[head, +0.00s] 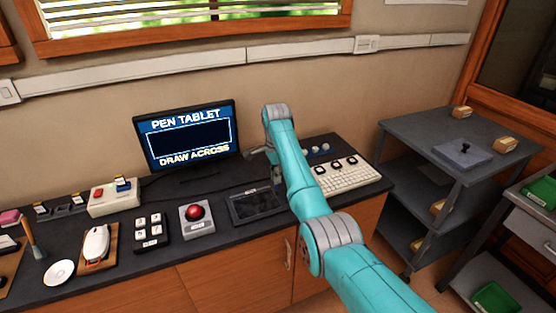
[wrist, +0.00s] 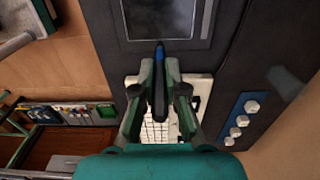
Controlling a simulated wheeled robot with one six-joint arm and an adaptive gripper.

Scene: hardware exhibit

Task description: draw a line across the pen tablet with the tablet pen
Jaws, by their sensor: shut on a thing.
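The pen tablet (head: 240,211) lies flat on the dark counter, a black slab with a darker drawing area. Its grey screen also shows at the top of the wrist view (wrist: 160,18). My gripper (wrist: 159,72) is shut on the tablet pen (wrist: 158,88), a slim dark pen with a blue part near its far end. The pen overlaps the tablet's near edge in the wrist view; I cannot tell whether its tip touches. In the head view my gripper (head: 274,172) is at the tablet's right end, partly hidden by my arm. No line is visible on the tablet.
A monitor (head: 187,137) behind reads "PEN TABLET" and "DRAW ACROSS" around a blank dark box. A white keyboard (head: 346,178) lies right of the tablet, and a red button box (head: 197,217) stands left. A grey shelf cart (head: 455,145) stands further right.

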